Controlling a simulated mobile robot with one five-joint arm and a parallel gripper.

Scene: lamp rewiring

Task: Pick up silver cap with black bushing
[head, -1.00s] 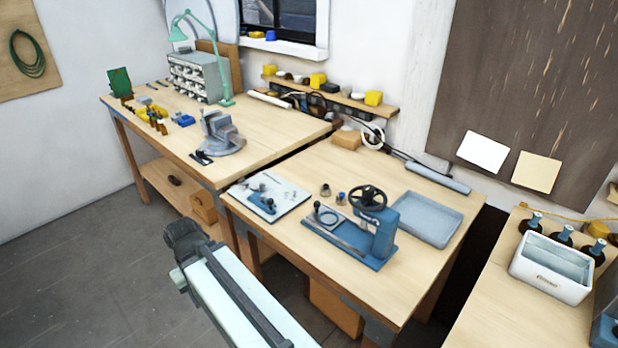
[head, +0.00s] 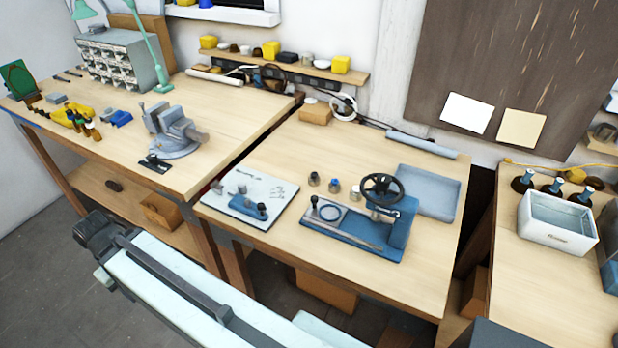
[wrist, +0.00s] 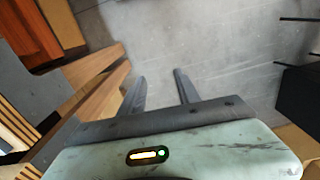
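Several small round parts stand in a short row on the middle table, left of the press's black handwheel. They are a dark-topped cap (head: 313,178), a middle cap (head: 334,185) and a greyish cap (head: 355,193). They are too small to tell which one is the silver cap with black bushing. My gripper (wrist: 159,82) shows in the wrist view with its two dark fingers apart and nothing between them. It is over the grey floor beside wooden table legs, away from the caps. In the head view my arm crosses the lower left, in front of the tables.
A blue press (head: 395,222) with a handwheel stands right of the caps. A white board (head: 262,188) with small blue fittings lies left, and an empty blue-grey tray (head: 440,190) lies behind right. A vise (head: 170,130) is on the left bench. Bare tabletop surrounds the caps.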

